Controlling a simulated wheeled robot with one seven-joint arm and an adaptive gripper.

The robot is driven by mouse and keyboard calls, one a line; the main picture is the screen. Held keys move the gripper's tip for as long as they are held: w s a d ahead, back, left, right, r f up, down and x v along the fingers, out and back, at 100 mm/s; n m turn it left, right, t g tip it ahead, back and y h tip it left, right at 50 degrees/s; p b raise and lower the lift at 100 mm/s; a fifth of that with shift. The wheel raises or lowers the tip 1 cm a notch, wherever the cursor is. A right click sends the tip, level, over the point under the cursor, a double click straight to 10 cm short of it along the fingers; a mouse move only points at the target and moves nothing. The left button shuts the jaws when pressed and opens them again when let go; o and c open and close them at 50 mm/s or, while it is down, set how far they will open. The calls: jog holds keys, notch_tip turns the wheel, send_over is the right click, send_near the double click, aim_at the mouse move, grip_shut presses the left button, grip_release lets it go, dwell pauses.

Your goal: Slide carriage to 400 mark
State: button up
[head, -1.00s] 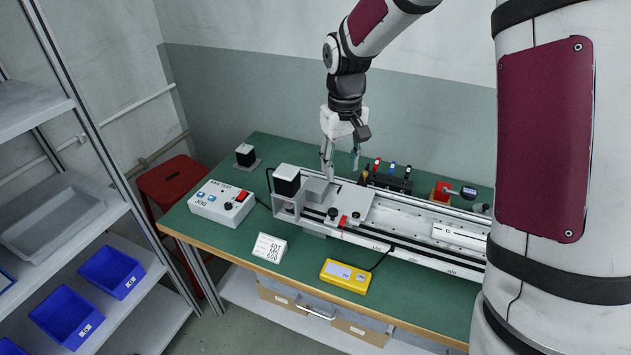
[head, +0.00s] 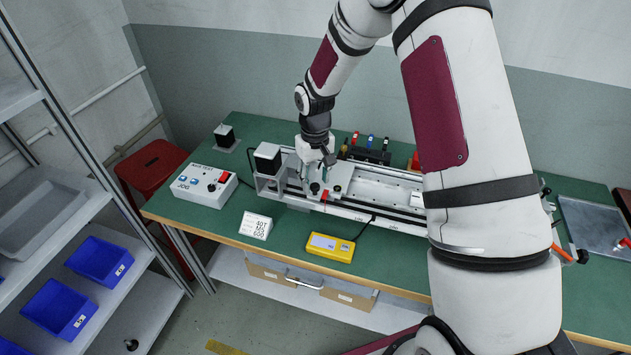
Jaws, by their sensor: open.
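The linear rail (head: 385,222) lies along the green bench, with a dark motor block (head: 267,158) at its left end. The light grey carriage plate (head: 347,176) sits near the left end of the rail. It carries dark knobs (head: 314,188) and a red pointer (head: 325,196) on its front edge. My gripper (head: 316,179) points down over the carriage, fingers apart, with the left knob just below and between them. I cannot tell whether they touch it. The scale marks are too small to read.
My arm hides much of the rail's right part.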

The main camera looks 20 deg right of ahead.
jog(key=shift+f, duration=0.85)
jog(key=shift+c, duration=0.4)
grip_shut()
